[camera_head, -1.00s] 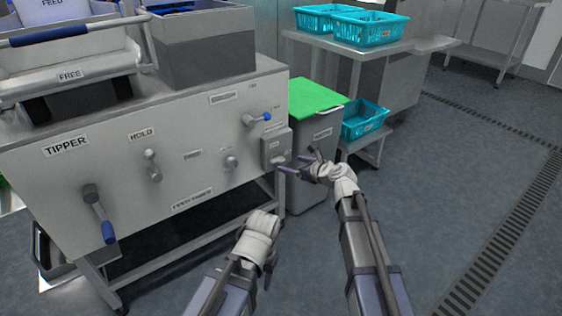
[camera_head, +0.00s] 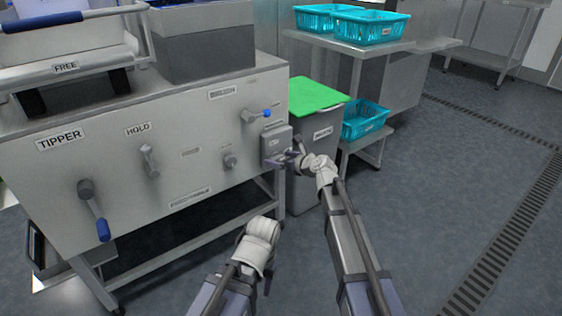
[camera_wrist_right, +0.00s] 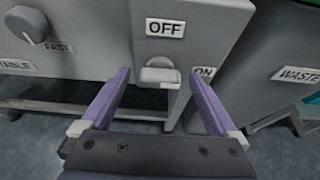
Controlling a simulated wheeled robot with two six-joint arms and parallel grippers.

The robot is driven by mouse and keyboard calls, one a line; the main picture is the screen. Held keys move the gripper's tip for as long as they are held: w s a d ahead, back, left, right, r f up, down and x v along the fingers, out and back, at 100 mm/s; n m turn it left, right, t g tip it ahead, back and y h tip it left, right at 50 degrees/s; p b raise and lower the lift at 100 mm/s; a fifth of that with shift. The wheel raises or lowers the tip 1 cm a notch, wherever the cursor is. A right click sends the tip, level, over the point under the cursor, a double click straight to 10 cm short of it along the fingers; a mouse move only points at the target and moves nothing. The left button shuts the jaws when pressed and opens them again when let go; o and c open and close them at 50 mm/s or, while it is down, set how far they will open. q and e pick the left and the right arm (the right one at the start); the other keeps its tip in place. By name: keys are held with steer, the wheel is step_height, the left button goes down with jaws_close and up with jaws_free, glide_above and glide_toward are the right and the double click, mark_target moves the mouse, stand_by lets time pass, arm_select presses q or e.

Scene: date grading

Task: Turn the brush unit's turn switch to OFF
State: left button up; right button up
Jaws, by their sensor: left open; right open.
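The brush unit's switch box (camera_head: 276,143) is a small grey box at the right end of the machine's front panel. In the right wrist view its turn switch (camera_wrist_right: 159,75) is a light grey knob below the OFF label (camera_wrist_right: 165,28), with the ON label (camera_wrist_right: 204,73) to its right. The knob's bar appears to lie sideways, toward ON. My right gripper (camera_wrist_right: 155,92) is open, its purple fingers on either side of the knob, with no clear contact. In the head view the right gripper (camera_head: 288,158) is at the box. My left gripper (camera_head: 266,285) is low in front of the machine, its fingers mostly hidden.
The panel carries a TIPPER lever (camera_head: 93,208), a HOLD lever (camera_head: 150,161), a blue-tipped lever (camera_head: 256,115) and a speed knob (camera_wrist_right: 28,24). A waste bin (camera_head: 322,140) with a green lid stands right of the box. Open floor lies to the right.

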steer(key=shift+c, duration=0.2)
steer(key=c, duration=1.3)
